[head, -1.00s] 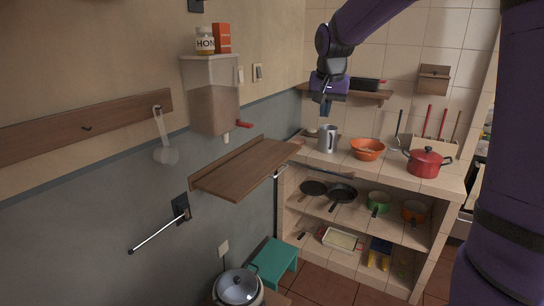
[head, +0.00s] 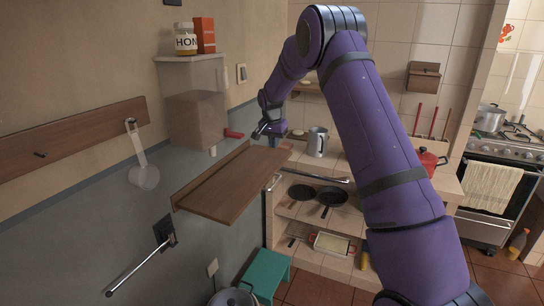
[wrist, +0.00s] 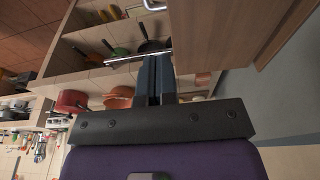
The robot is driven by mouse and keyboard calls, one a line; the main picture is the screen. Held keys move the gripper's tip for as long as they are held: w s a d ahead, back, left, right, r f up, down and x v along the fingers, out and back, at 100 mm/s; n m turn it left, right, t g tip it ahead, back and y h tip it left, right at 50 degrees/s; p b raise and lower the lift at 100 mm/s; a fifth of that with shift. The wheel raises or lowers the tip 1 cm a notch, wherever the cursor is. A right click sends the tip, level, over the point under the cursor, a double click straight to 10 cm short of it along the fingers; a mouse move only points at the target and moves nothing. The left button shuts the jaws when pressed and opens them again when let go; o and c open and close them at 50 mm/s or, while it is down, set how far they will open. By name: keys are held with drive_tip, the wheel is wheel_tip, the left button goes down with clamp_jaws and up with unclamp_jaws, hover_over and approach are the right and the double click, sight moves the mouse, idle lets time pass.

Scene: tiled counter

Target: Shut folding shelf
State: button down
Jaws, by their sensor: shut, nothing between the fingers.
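The folding shelf (head: 226,186) is a brown wooden board on the left wall, standing out roughly level with a raised strip along the wall. In the wrist view the brown wood of the shelf (wrist: 222,35) fills the upper right. My gripper (head: 273,141) is beyond the shelf's far end, pointing down, near the counter corner. Its dark fingers (wrist: 155,75) are together and empty in the wrist view. They appear close to the shelf, but I cannot tell whether they touch it.
The tiled counter (head: 335,160) holds a metal pitcher (head: 317,142) and a red pot (head: 428,163), with pans below. A wall box (head: 196,118) hangs above the shelf. A metal rod (head: 138,270) sticks out below it. A teal stool (head: 266,272) stands below on the floor.

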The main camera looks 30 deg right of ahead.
sight(276, 169)
drive_tip(key=f, duration=0.4)
drive_tip(key=w+d+f, duration=0.1)
drive_tip(key=f, duration=0.3)
drive_tip(key=d+f, duration=0.1)
drive_tip(key=f, duration=0.4)
drive_tip(key=shift+w, duration=0.3)
drive_tip(key=shift+f, duration=0.1)
